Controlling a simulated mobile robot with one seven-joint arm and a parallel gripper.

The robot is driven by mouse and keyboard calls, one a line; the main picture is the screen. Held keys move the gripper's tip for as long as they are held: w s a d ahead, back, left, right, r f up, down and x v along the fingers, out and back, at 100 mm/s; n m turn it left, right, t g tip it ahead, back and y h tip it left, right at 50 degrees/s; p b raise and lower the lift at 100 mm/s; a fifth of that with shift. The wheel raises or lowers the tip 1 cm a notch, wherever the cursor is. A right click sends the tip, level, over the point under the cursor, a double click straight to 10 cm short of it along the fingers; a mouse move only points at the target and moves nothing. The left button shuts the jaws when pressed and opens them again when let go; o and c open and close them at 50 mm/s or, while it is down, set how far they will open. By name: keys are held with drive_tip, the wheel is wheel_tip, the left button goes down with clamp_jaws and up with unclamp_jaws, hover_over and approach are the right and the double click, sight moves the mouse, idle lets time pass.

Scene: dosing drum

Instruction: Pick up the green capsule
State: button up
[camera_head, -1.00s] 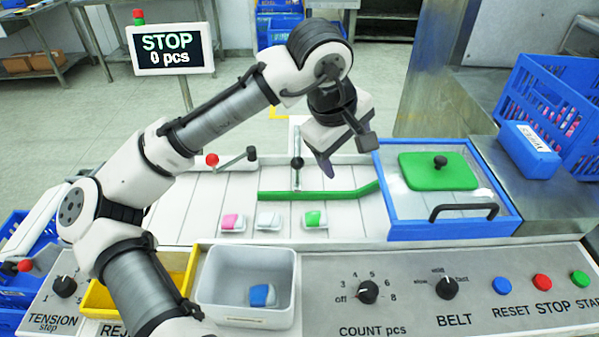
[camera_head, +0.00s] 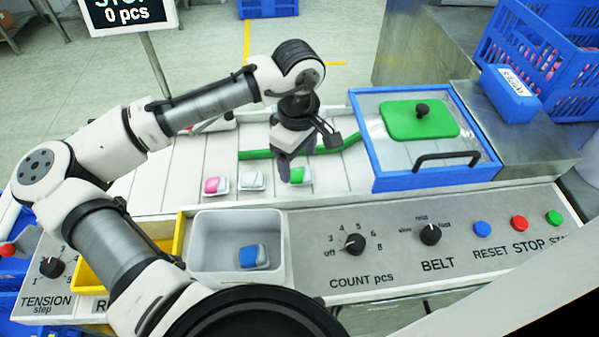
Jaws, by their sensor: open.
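The green capsule (camera_head: 298,175) is green and white and lies on the white slatted belt (camera_head: 145,190), rightmost of three capsules in a row. My gripper (camera_head: 284,177) is open. It points down at the green capsule's left side, and one dark finger overlaps the capsule's left edge in the picture. I cannot tell whether the finger touches it. The second finger is mostly hidden behind the gripper body.
A white capsule (camera_head: 252,181) and a pink capsule (camera_head: 215,185) lie to the left. A green guide bar (camera_head: 345,144) runs behind. A blue-framed cover (camera_head: 372,140) stands to the right. A grey bin (camera_head: 205,262) with a blue capsule (camera_head: 253,257) is in front.

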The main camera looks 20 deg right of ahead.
sight(298, 172)
wheel_tip(298, 172, down, 4)
drive_tip(key=shift+f+p, duration=0.1)
drive_tip(key=shift+p, duration=0.2)
drive_tip(key=c, duration=1)
drive_tip(key=shift+c, duration=0.2)
